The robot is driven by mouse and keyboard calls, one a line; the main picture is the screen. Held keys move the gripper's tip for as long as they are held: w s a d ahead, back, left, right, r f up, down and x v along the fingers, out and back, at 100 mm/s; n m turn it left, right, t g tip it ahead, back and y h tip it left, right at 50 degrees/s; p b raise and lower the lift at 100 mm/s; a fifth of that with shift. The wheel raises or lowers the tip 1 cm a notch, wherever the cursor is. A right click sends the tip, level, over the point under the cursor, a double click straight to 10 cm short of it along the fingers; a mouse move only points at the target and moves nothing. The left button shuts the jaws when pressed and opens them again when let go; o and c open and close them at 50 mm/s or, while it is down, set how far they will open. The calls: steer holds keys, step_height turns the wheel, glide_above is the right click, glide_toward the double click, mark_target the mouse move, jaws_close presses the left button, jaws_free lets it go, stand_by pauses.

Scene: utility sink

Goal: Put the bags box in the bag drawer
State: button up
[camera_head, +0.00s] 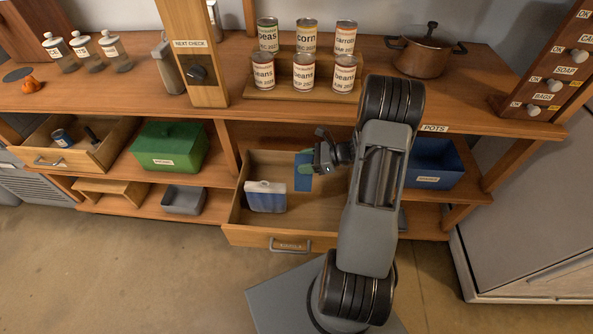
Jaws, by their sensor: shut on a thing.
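An open wooden drawer (235,215) is pulled out below the middle of the counter. The small label on its front is too blurred to read for sure. My gripper (308,168) is over the right part of this drawer, shut on a small blue box (302,184) with a green patch near its top. The box hangs upright; I cannot tell whether it touches the drawer floor. A blue-and-white box (266,202) stands in the drawer's left part, apart from the held box. No writing on either box is readable. My arm hides the drawer's right side.
Several labelled cans (305,74) stand above the drawer, with a copper pot (425,55) to their right. A green box (168,150) and a grey tray (183,201) sit on shelves to the left. Another open drawer (115,145) is farther left. A blue bin (437,168) stands right of my arm.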

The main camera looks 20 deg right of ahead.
steer(key=w+f, duration=0.6)
steer(key=f, duration=0.3)
steer(key=shift+a+f, duration=0.2)
steer(key=shift+f+b, duration=0.1)
steer(key=shift+b, duration=0.2)
steer(key=shift+f, duration=0.15)
steer(key=o, duration=1.3)
steer(key=v, duration=1.2)
steer(key=shift+r, duration=0.2)
steer(key=shift+s, duration=0.1)
